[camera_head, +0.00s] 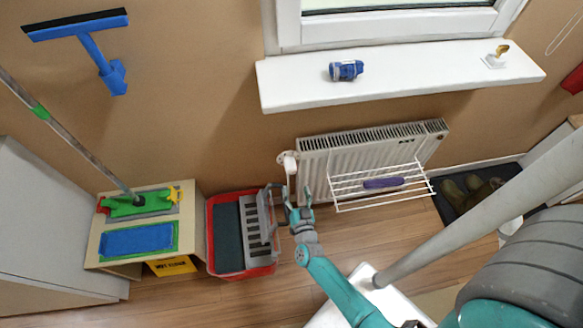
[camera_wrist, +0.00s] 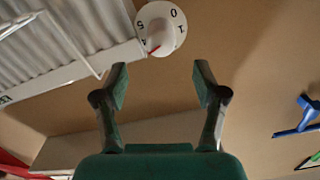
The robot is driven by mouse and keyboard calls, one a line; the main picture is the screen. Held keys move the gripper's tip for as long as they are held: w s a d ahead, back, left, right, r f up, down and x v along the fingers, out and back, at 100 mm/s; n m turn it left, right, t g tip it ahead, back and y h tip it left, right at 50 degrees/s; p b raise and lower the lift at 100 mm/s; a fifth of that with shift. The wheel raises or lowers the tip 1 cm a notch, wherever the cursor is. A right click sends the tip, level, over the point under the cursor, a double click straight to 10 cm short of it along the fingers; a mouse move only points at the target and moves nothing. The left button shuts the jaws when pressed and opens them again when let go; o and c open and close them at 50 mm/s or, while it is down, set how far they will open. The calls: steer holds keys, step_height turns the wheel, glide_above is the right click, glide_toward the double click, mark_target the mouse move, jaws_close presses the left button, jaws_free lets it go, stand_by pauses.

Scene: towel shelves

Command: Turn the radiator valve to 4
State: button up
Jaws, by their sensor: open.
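The radiator valve is a white round knob (camera_wrist: 163,24) with dark digits at the top of the wrist view. I read 0 and 5, and a partly legible digit like a 4 at its lower left. A red mark lies at the lower-left edge near that digit. In the head view the valve (camera_head: 290,163) sits at the left end of the white radiator (camera_head: 350,152). My gripper (camera_wrist: 161,76) is open and empty, with the knob ahead of its fingertips and not between them. It also shows in the head view (camera_head: 298,196), just below the valve.
A white wire rack (camera_head: 362,202) with a purple item (camera_head: 384,183) hangs on the radiator's front. A red bucket (camera_head: 240,274) stands left of my gripper. The windowsill (camera_head: 420,84) juts out above the radiator. Wooden floor is open below the rack.

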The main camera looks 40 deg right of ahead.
mark_target(292, 172)
steer(key=x, duration=1)
steer(key=shift+s, duration=0.1)
steer(key=c, duration=1.1)
steer(key=shift+c, duration=0.2)
steer(key=shift+m, duration=0.3)
steer(key=o, duration=1.1)
steer(key=shift+o, duration=0.2)
